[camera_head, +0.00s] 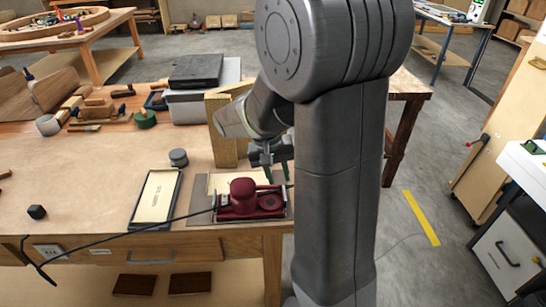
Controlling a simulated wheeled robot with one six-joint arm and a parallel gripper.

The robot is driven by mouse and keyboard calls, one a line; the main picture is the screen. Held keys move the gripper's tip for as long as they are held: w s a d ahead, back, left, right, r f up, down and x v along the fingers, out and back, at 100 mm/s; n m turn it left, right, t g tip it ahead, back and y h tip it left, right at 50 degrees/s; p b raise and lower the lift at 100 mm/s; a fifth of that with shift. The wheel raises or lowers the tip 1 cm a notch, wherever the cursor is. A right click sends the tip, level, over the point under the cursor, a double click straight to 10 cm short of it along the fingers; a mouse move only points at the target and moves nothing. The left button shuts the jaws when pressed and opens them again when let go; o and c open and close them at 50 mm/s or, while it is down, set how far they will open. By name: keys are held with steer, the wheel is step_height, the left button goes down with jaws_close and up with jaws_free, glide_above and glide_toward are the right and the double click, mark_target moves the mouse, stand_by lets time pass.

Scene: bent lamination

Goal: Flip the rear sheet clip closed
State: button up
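A dark red sander (243,196) lies on a dark mat at the front right of the workbench, with a rounded body and a round red part at its right. Thin metal wire shows around its ends, but I cannot make out the rear sheet clip or its position. A black cord runs left from the sander. My gripper (277,176) points down just behind and above the sander's right side. Its two fingers are apart with nothing visible between them. My arm hides the area to the right of it.
A black-framed tray with a pale sheet (157,198) lies left of the sander. A small dark round can (179,158) stands behind the tray. A wooden upright piece (222,135) stands behind my gripper. The workbench (85,190) has free room at left; its front edge is close to the sander.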

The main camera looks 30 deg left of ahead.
mark_target(284, 193)
steer(key=v, duration=0.7)
steer(key=shift+r, duration=0.2)
steer(key=shift+f, duration=0.15)
steer(key=x, duration=1.3)
steer(key=shift+w+d+f, duration=0.1)
steer(key=shift+d+f, duration=0.05)
steer(key=shift+f, duration=0.2)
steer(key=shift+r+p, duration=0.15)
steer(key=shift+p, duration=0.15)
steer(key=shift+d+y, duration=0.1)
steer(key=shift+y, duration=0.2)
